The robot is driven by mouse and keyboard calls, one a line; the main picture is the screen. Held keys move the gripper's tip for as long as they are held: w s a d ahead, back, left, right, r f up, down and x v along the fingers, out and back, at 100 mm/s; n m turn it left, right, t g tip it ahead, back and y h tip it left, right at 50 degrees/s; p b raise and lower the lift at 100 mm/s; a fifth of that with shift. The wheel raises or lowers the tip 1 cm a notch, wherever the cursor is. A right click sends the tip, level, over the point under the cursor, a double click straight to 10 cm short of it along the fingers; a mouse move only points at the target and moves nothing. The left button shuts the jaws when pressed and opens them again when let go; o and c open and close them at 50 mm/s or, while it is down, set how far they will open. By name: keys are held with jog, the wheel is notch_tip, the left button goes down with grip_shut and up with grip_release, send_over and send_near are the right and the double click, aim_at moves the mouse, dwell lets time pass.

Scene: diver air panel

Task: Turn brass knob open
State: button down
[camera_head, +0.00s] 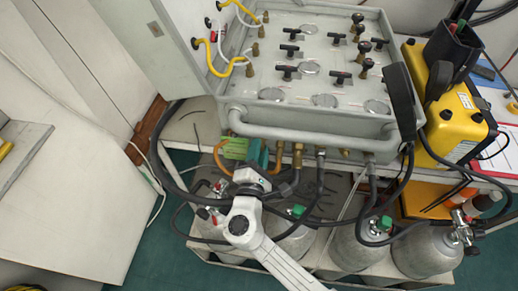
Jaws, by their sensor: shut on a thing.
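The diver air panel (330,60) is a grey case with its lid open, with gauges, black-handled valves and brass fittings on its face. My gripper (258,152) is at the row of brass fittings below the panel's front edge, at the end of my white arm. Its teal fingers are shut on what seems to be the brass knob, which they mostly hide. A brass fitting (297,155) shows just right of the fingers. How far the knob is turned cannot be seen.
A green tag (234,148) hangs close left of my gripper. Black hoses (318,180) run down beside it to grey cylinders (350,249) in a rack below. A yellow case (455,125) stands right of the panel. Floor is open at the lower left.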

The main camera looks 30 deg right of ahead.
jog(key=shift+a+f+n, duration=0.1)
jog(key=shift+n, duration=0.6)
jog(key=c, duration=1.2)
grip_release()
jog(key=b+v, duration=0.1)
jog(key=v, duration=0.9)
jog(key=shift+s+a+b, duration=0.25)
jog(key=shift+s+b, duration=0.05)
